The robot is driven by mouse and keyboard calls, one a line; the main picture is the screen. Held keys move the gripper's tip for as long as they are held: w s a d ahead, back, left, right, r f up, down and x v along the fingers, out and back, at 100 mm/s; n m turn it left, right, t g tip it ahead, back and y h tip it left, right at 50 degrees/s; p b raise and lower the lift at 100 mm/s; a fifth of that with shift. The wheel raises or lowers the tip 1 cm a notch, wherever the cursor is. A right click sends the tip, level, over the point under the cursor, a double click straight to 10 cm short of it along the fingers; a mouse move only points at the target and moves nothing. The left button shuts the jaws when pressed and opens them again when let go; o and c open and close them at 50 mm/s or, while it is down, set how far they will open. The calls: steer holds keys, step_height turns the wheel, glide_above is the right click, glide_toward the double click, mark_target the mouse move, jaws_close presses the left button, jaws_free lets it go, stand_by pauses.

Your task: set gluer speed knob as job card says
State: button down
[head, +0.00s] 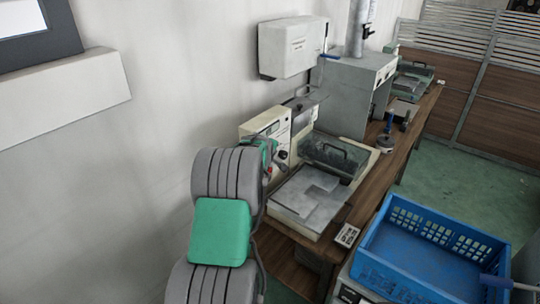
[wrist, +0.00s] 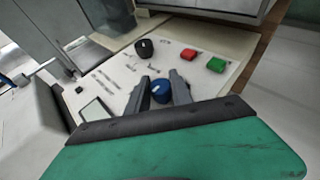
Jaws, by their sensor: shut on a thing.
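In the wrist view a pale control panel (wrist: 112,82) carries a blue knob (wrist: 161,91) and a black knob (wrist: 145,49). My gripper (wrist: 161,88) has one finger on each side of the blue knob and is shut on it. The black knob stands free beyond it. Panel labels are too small to read, so I cannot tell which knob is the speed knob. In the head view the panel (head: 266,123) is partly hidden by my arm. A small white printed card (head: 347,235) lies at the bench's near edge; its text is unreadable.
A red button (wrist: 188,54) and a green button (wrist: 216,64) sit right of the knobs. A small screen (wrist: 97,111) is at the panel's left. A shallow tray machine (head: 325,220) and a blue crate (head: 420,262) stand to the right in the head view.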

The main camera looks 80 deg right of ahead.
steer(key=shift+y, duration=0.4)
steer(key=c, duration=1.1)
jaws_free()
steer(key=b+v, duration=0.2)
steer(key=v, duration=0.6)
steer(key=shift+s, duration=0.1)
